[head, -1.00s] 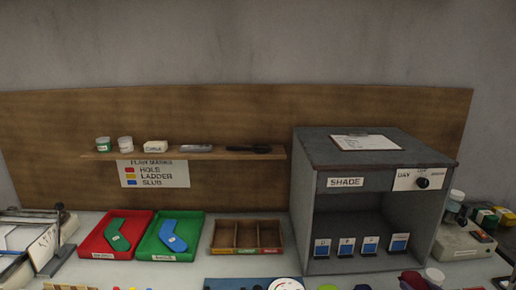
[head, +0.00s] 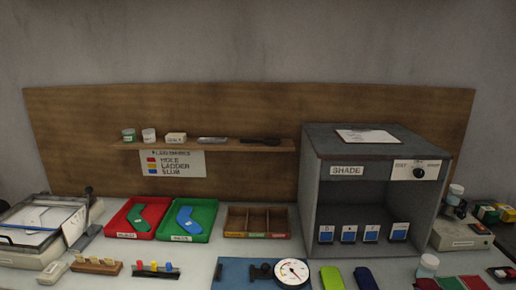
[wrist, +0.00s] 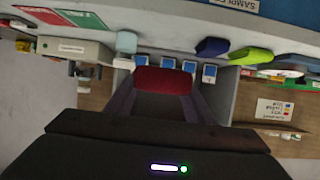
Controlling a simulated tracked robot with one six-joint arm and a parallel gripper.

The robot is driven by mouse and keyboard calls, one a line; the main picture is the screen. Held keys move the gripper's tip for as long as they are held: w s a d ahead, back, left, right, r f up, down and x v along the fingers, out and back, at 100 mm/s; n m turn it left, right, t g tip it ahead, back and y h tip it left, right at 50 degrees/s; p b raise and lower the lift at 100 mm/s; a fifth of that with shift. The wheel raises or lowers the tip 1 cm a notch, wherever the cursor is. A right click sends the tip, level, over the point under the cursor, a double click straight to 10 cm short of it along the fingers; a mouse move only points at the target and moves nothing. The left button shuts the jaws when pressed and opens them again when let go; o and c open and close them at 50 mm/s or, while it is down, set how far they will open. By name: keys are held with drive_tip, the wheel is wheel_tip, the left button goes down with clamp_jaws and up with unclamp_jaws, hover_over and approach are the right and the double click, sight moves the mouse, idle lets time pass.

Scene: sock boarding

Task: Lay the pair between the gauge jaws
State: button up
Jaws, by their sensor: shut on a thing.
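In the wrist view, which is upside down, my gripper (wrist: 163,93) is shut on a dark red bundle, the pair (wrist: 163,80), held across the dark fingers. My gripper is not seen in the head view. The gauge, in the head view, is a blue base plate (head: 233,272) with a white round dial (head: 293,271) and dark jaw blocks (head: 262,271) left of the dial. The gap between the jaws is too small to make out. The held pair is apart from the gauge.
A green bundle (head: 332,278) and a blue bundle (head: 364,277) lie right of the gauge. The grey shade booth (head: 310,190) stands behind with several cards inside. A red tray (head: 118,222), a green tray (head: 206,228) and a wooden divided tray (head: 230,223) stand left.

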sight(421, 281)
drive_tip(key=shift+s+d+f+m+h, duration=0.1)
drive_tip(key=shift+d+f+m+h, duration=0.1)
drive_tip(key=shift+d+m+h, duration=0.45)
drive_tip(key=w, duration=0.1)
drive_tip(key=w+a+r+m+h, duration=0.1)
drive_tip(key=w, duration=0.1)
drive_tip(key=w+a+m+h, duration=0.1)
drive_tip(key=w, duration=0.1)
drive_tip(key=shift+w+a+r+g+h, duration=0.1)
drive_tip(key=shift+w+r+g+h, duration=0.15)
drive_tip(key=shift+g, duration=0.15)
drive_tip(key=w+a+r+n+y, duration=0.1)
drive_tip(key=w+a, duration=0.3)
drive_tip(key=a, duration=0.8)
drive_tip(key=w+a+r+n+y, duration=0.1)
drive_tip(key=w+a+n+y, duration=0.1)
drive_tip(key=a, duration=1.1)
drive_tip(key=w+a+r+n+t+y, duration=0.1)
drive_tip(key=w+a, duration=0.4)
drive_tip(key=a, duration=0.7)
drive_tip(key=shift+w+a+r+n+y, duration=0.25)
drive_tip(key=shift+w+r+n+y, duration=0.1)
drive_tip(key=shift+r+y, duration=0.3)
drive_tip(key=shift+s+f, duration=0.1)
